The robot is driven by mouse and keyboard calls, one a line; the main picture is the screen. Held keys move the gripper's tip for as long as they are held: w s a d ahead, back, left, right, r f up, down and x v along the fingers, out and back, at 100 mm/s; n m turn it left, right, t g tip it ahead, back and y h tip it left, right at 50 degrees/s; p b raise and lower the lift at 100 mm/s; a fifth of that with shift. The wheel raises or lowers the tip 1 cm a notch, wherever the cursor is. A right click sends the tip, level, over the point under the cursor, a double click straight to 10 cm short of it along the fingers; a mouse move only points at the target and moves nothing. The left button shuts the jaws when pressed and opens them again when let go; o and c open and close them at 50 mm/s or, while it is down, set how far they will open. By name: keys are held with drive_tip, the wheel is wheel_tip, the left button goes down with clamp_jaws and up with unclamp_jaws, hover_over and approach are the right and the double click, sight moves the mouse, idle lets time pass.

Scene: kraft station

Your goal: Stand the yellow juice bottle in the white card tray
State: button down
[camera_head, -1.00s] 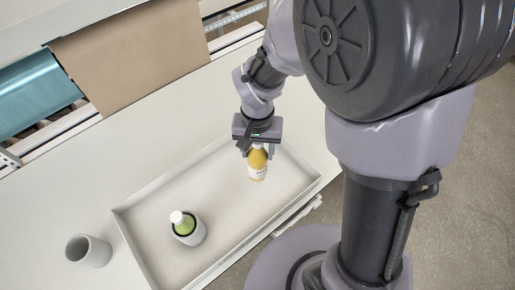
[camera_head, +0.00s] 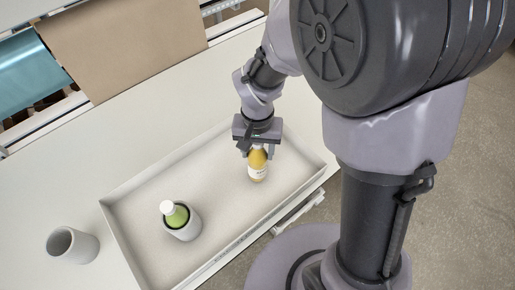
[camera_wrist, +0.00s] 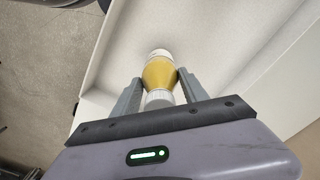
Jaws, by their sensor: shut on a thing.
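The yellow juice bottle (camera_head: 258,165) has a white cap and a pale label. It is upright inside the outline of the white card tray (camera_head: 130,243), toward the tray's right end. I cannot tell whether its base touches the tray floor. My gripper (camera_head: 257,148) is above it and shut on its upper part. In the wrist view, the bottle (camera_wrist: 159,72) sits between the two fingers of my gripper (camera_wrist: 158,84), its cap toward the palm. The fingers hide part of its neck.
A green bottle (camera_head: 177,216) with a white cap leans in a grey cup (camera_head: 186,230) in the tray's left part. Another grey cup (camera_head: 72,246) stands on the table left of the tray. Brown paper (camera_head: 125,45) and a blue roll (camera_head: 28,72) are at the back.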

drive_tip(key=shift+f, duration=0.5)
drive_tip(key=c, duration=0.5)
unclamp_jaws()
wheel_tip(320, 180, up, 13)
drive_tip(key=p, duration=0.9)
drive_tip(key=shift+r+p, duration=0.15)
drive_tip(key=shift+p, duration=0.25)
